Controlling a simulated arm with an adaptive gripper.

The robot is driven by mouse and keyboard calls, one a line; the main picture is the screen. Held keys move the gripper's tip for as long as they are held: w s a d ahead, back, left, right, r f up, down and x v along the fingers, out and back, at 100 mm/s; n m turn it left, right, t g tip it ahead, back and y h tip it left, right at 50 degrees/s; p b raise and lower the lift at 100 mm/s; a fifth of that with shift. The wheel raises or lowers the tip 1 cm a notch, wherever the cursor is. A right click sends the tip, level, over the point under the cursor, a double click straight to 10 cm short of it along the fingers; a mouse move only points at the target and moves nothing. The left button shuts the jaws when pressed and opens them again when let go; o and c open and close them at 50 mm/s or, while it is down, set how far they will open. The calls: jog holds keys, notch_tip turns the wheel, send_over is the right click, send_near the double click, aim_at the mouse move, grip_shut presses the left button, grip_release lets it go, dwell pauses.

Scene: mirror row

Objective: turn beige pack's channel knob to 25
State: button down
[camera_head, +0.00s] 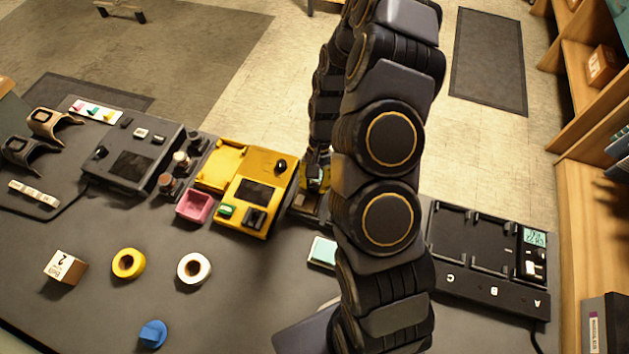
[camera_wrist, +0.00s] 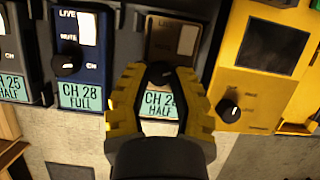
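The beige pack (camera_wrist: 170,38) shows brownish in the wrist view, between a dark blue pack and a yellow unit. Its dark channel knob (camera_wrist: 160,73) sits between the yellow fingertips of my gripper (camera_wrist: 160,74), which look closed in on both sides of it. A white mark shows on the knob. The pack's screen (camera_wrist: 159,105) shows below the knob, between the fingers. It reads "CH 2" with a last digit that looks like 8, partly covered, and "HALF". In the head view my arm hides most of the pack and the gripper.
The blue pack (camera_wrist: 80,50) reads "CH 28 FULL"; a pack at the left edge reads "CH 25 HALF" (camera_wrist: 12,88). The yellow unit (camera_wrist: 262,60) with its own knob (camera_wrist: 228,111) stands close on the right. A dark charging rack (camera_head: 480,262) lies right of my arm.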

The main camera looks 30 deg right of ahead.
jog(key=n, duration=0.2)
jog(key=n+g+h, duration=0.1)
jog(key=n, duration=0.2)
jog(key=shift+f+h, duration=0.1)
jog(key=shift+h, duration=0.2)
jog(key=c, duration=0.8)
grip_release()
jog(key=v, duration=1.2)
jog(key=shift+a, duration=0.1)
